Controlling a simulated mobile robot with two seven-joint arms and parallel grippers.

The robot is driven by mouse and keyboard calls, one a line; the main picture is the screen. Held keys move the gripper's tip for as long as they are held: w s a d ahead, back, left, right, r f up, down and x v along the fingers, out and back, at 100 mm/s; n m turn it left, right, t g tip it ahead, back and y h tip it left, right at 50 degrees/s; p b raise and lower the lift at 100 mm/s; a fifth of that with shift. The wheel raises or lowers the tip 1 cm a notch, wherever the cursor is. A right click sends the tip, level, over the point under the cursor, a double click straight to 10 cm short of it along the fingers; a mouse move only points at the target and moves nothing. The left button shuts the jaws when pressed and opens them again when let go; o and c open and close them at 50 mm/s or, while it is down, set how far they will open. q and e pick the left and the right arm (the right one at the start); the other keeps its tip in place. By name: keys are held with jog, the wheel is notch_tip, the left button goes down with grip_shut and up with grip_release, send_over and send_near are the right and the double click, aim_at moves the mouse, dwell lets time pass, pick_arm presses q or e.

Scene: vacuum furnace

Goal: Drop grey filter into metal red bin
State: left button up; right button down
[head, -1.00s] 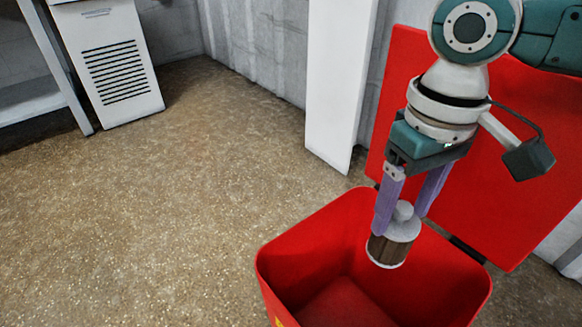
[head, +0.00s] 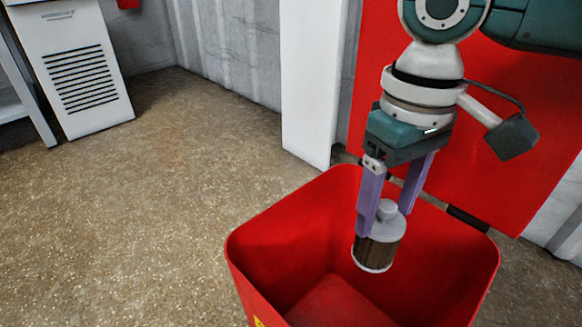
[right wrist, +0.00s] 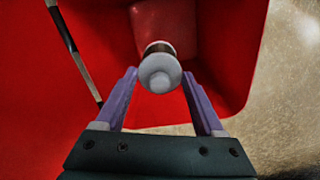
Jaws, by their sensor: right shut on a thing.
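The grey filter (head: 381,246) is a short cylinder with a grey top, a small knob and a brown, ribbed side. My right gripper (head: 385,220) is shut on it and holds it upright, pointing down. The filter hangs over the opening of the red metal bin (head: 275,232), towards its back part. In the right wrist view the filter (right wrist: 158,72) shows between the purple fingertips, with the red bin interior (right wrist: 215,60) behind it. How far it is above or below the rim is hard to tell. My left gripper is not in view.
The bin's red lid (head: 480,130) stands open behind the bin. A white post (head: 310,85) stands behind the bin to the left. A white vented cabinet (head: 75,70) is at the far left. The speckled floor (head: 150,200) left of the bin is clear.

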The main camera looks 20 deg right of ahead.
grip_release()
notch_tip(320, 180, up, 10)
jog(key=p, duration=0.7)
